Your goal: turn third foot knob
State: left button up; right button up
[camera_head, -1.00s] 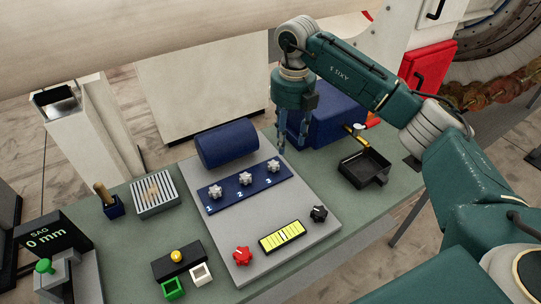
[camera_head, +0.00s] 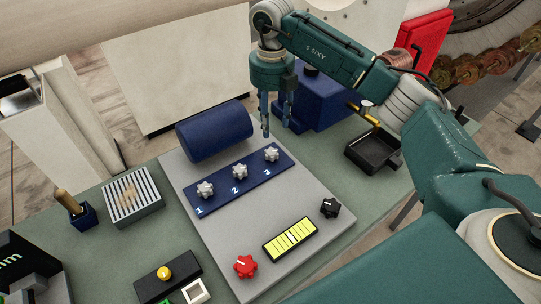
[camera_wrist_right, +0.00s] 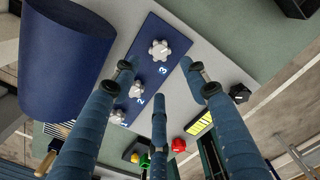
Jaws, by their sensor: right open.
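The third foot knob (camera_head: 272,153) is a light grey star-shaped knob beside the number 3 on a blue strip (camera_head: 222,192). Knob 2 (camera_head: 239,171) and knob 1 (camera_head: 205,189) sit to its left in the same row. My right gripper (camera_head: 276,126) points down, open and empty, above and just behind knob 3, apart from it. In the right wrist view, knob 3 (camera_wrist_right: 160,50) shows whole beyond the spread fingertips (camera_wrist_right: 158,75), roughly centred between the two outer fingers. My left gripper is not in view.
The grey panel (camera_head: 240,230) also bears a blue cylinder (camera_head: 214,131), a red knob (camera_head: 245,266), a black knob (camera_head: 330,208) and a yellow gauge (camera_head: 290,239). A blue box (camera_head: 330,100) stands behind right; a black tray (camera_head: 365,157) lies to the right.

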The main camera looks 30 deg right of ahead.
aim_at(272, 151)
notch_tip(272, 151, down, 4)
jog(key=shift+r+p, duration=0.1)
jog(key=shift+p, duration=0.6)
notch_tip(272, 151, down, 7)
jog(key=shift+p, duration=1.1)
jog(key=shift+f, duration=0.45)
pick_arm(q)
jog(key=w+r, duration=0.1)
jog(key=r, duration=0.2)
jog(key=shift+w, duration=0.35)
pick_arm(e)
jog(key=shift+c, duration=0.3)
grip_shut()
